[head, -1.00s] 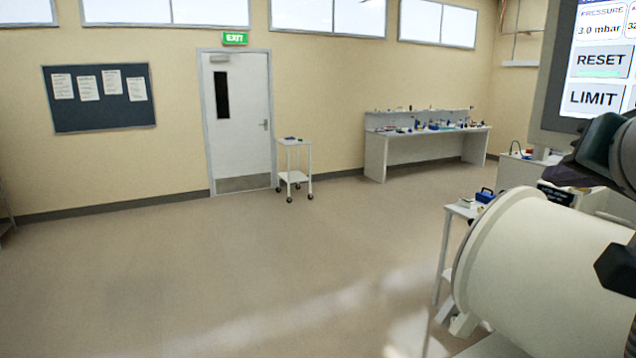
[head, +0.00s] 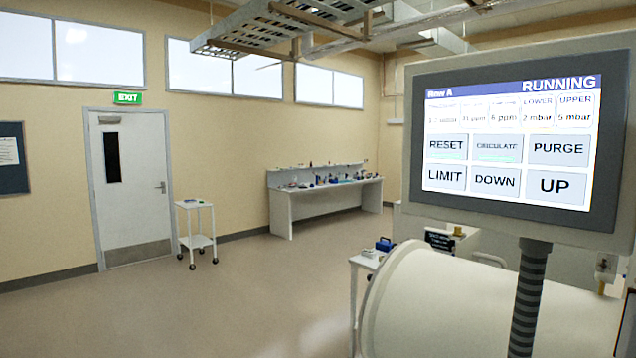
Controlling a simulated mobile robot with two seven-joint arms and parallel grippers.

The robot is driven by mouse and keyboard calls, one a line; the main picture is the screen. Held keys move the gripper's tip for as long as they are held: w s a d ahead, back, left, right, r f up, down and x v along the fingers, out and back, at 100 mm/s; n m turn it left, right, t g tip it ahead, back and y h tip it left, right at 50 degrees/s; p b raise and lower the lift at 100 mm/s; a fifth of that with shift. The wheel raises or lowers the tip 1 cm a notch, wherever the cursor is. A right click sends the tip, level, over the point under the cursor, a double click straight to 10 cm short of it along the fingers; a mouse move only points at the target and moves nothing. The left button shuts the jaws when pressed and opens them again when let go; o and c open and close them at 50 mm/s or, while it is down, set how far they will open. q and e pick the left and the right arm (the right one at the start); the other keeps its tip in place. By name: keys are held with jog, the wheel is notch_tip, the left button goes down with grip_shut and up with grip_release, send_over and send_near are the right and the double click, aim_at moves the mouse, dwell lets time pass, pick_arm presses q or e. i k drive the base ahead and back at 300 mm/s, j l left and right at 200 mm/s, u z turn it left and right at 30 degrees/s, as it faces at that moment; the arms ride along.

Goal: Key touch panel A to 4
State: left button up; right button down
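The touch panel (head: 513,139) stands at the right of the head view on a dark ribbed post (head: 529,297). Its screen is lit and headed "Row A" and "RUNNING". A row of small readouts includes "LOWER 2 mbar" and "UPPER 5 mbar"; the readouts at the left are blurred, the first perhaps 3 mbar. Below are keys RESET, CIRCULATE, PURGE, LIMIT (head: 444,178), DOWN (head: 495,181) and UP (head: 556,186). Neither of my grippers is in the head view.
A large white cylinder (head: 450,305) lies below the panel. A small white trolley (head: 197,235) stands by the door (head: 130,185). A cluttered workbench (head: 325,205) stands along the back wall. The floor at left and centre is clear.

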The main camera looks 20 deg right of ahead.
aim_at(568, 188)
jog(key=z, duration=1.55)
